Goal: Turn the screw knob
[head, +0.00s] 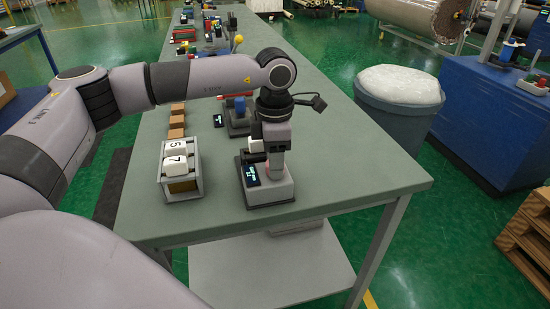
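A grey block-shaped device (268,192) with a small dark display (251,174) stands near the front of the table. My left arm comes in from the left and bends down at the wrist. My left gripper (274,168) points down right over this device. The gripper hides most of the device's upper part, so I cannot make out a knob or tell whether the fingers touch or hold one. My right gripper is not in view.
The long grey-green table (330,165) holds a box with number tiles (180,170) left of the device. Behind are another small device with a blue part (239,112) and brown blocks (177,122). A covered bin (398,110) stands right of the table. The tabletop right of the device is clear.

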